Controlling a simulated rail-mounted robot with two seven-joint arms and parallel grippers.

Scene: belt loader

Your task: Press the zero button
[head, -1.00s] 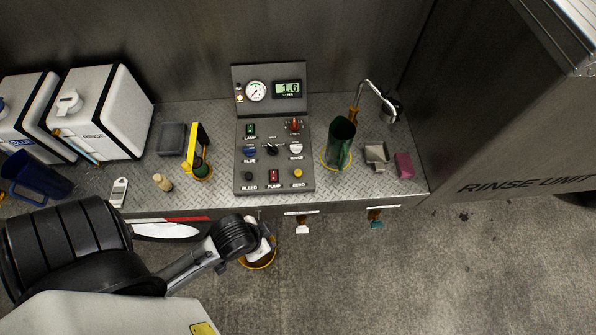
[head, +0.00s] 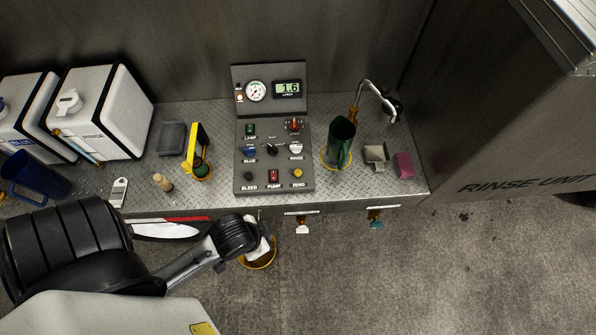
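The control panel (head: 241,175) stands on the metal bench, with a gauge and a lit display (head: 287,88) reading 1.6 on its upright part. The yellow zero button (head: 297,173) is at the panel's lower right, above its ZERO label. An arm of mine comes in from the lower left. Its end is in front of the bench, below and left of the panel, and touches no button. Its fingers cannot be made out. The other gripper does not show.
A green jug (head: 340,142) stands right of the panel, near a curved spout (head: 378,97). A grey sponge holder (head: 376,155) and a pink block (head: 404,165) lie farther right. White containers (head: 101,112) and a blue jug (head: 38,178) stand left. An orange-rimmed bucket (head: 258,258) is below the bench.

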